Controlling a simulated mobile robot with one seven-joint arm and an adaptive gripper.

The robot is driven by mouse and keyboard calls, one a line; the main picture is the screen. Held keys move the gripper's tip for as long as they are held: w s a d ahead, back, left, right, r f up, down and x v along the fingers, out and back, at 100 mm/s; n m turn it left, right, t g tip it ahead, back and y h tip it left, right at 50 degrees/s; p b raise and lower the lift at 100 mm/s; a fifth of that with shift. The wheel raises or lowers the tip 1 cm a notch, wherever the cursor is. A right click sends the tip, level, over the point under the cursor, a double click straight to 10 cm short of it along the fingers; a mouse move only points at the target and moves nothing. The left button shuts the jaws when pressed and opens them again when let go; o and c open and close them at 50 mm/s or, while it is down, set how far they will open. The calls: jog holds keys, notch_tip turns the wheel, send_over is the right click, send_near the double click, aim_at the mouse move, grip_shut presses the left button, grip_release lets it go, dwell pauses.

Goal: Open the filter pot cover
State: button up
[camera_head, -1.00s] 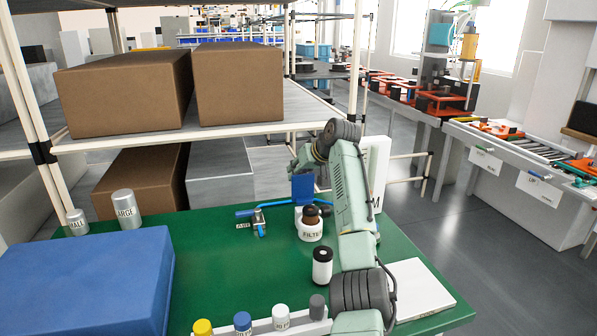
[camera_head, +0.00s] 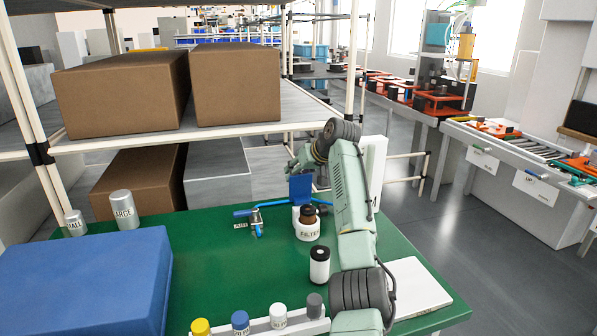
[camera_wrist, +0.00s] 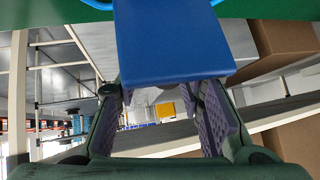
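A white pot with a label that seems to read FILTER (camera_head: 307,233) stands on the green bench, with a brown part (camera_head: 308,215) in its top. A blue flat panel stands upright just behind it (camera_head: 301,188); I take it as the raised cover, but its hinge is unclear. The panel also fills the upper middle of the wrist view (camera_wrist: 172,42). My gripper (camera_wrist: 160,92) is open, its two purple-padded fingers spread apart on either side of the panel's lower edge. No contact is visible. In the head view my arm mostly hides the gripper.
A white bottle with a black top (camera_head: 319,265) stands in front of the pot. Blue pipe with a small valve (camera_head: 256,222) lies left of it. A big blue box (camera_head: 85,285) fills the front left. A shelf with cardboard boxes (camera_head: 236,85) stands behind.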

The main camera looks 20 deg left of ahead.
jog(key=shift+f, duration=0.5)
jog(key=w+d+r, duration=0.1)
jog(key=d+r, duration=0.2)
jog(key=r, duration=0.9)
jog(key=shift+r, duration=0.25)
jog(key=shift+d, duration=0.1)
dwell(0.4)
jog(key=v, duration=1.2)
jog(key=shift+w, duration=0.1)
